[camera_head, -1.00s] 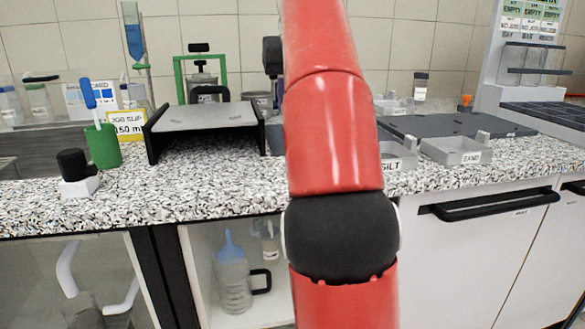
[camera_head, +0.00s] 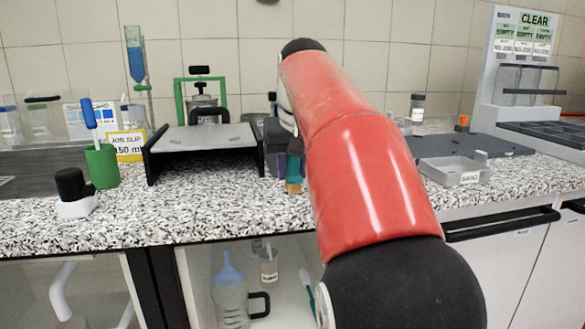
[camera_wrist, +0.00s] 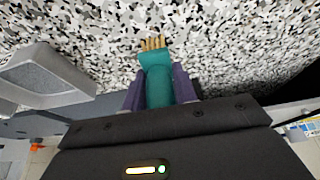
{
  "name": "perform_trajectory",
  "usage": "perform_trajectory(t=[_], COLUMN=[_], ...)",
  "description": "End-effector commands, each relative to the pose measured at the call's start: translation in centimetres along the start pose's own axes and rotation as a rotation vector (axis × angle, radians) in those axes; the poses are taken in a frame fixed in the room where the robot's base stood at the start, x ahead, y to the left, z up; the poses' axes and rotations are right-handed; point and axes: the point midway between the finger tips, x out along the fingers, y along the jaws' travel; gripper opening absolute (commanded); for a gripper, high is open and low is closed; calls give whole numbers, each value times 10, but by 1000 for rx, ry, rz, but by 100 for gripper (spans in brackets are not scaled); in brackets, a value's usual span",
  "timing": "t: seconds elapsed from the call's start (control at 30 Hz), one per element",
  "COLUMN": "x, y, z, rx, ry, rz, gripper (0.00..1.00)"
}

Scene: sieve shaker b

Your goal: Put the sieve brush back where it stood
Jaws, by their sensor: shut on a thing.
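The sieve brush (camera_wrist: 157,84) has a teal body and tan bristles. My gripper (camera_wrist: 160,92) is shut on it, with a purple-grey finger on each side in the wrist view. The bristles point away from the gripper, over the speckled worktop. In the head view the brush (camera_head: 293,172) hangs bristles down beside my red arm, just right of the grey platform. I cannot tell whether the bristles touch the worktop.
A green cup (camera_head: 102,168) with a blue-handled tool and a black-topped white block (camera_head: 76,208) stand at left. The grey platform (camera_head: 205,137) has black sides. A tray labelled SAND (camera_head: 452,172) stands at right. The front worktop between is clear.

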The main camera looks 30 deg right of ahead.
Motion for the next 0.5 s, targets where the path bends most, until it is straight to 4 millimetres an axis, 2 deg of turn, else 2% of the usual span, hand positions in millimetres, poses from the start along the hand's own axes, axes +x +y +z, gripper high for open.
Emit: perform_trajectory(t=[0.37,0.4,0.5], x=[5,4,4], y=[0,0,0], z=[2,1,1], rx=[-1,-1,-1], ry=[0,0,0], rz=[0,0,0], gripper=[5,32,45])
